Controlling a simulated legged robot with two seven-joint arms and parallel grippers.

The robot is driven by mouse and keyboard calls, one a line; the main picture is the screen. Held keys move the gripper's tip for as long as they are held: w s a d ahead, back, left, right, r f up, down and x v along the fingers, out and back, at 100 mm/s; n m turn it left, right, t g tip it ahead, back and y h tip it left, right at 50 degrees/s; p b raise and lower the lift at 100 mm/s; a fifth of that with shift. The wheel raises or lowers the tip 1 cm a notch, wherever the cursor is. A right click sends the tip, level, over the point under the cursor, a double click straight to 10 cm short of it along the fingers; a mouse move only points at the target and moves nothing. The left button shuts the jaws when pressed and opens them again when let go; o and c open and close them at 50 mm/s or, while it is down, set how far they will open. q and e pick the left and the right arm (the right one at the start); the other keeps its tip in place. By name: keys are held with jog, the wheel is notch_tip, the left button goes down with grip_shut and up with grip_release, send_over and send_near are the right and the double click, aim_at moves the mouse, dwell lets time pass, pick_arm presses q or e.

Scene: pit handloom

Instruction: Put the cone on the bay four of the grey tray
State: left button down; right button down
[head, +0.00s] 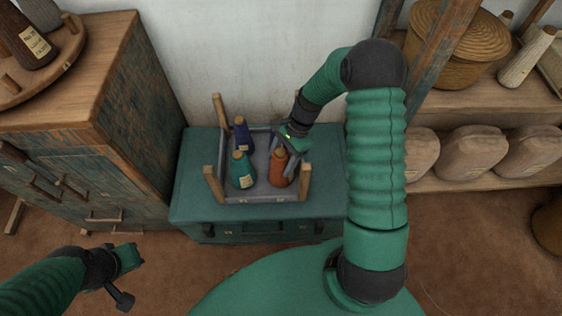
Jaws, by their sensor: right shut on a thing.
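The grey tray (262,199) with wooden corner posts sits on a teal chest against the wall. My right gripper (282,160) reaches down into its right side and is shut on a rust-orange cone (279,174). That cone stands about upright at the tray's front right; whether its base touches the floor of the tray I cannot tell. A dark blue cone (243,138) stands at the back left of the tray, and a teal cone (242,173) at the front left. The gripper hides much of the back right. My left gripper (129,278) is low at the left, away from the tray.
The teal chest (190,190) carries the tray. A wooden cabinet (120,120) stands close on its left, with a round wooden tray (45,75) on top. Shelves at the right hold a basket (455,50), a pale cone (527,57) and several sacks (470,150).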

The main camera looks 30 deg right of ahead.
jog(key=shift+a, duration=0.35)
jog(key=c, duration=0.6)
grip_release()
jog(key=shift+w+a, duration=0.15)
jog(key=shift+o, duration=1)
jog(key=shift+d, duration=0.4)
pick_arm(q)
jog(key=r+p, duration=0.4)
jog(key=shift+w+a, duration=0.1)
jog(key=shift+a, duration=0.2)
pick_arm(e)
jog(key=v, duration=1.2)
jog(key=shift+a, duration=0.2)
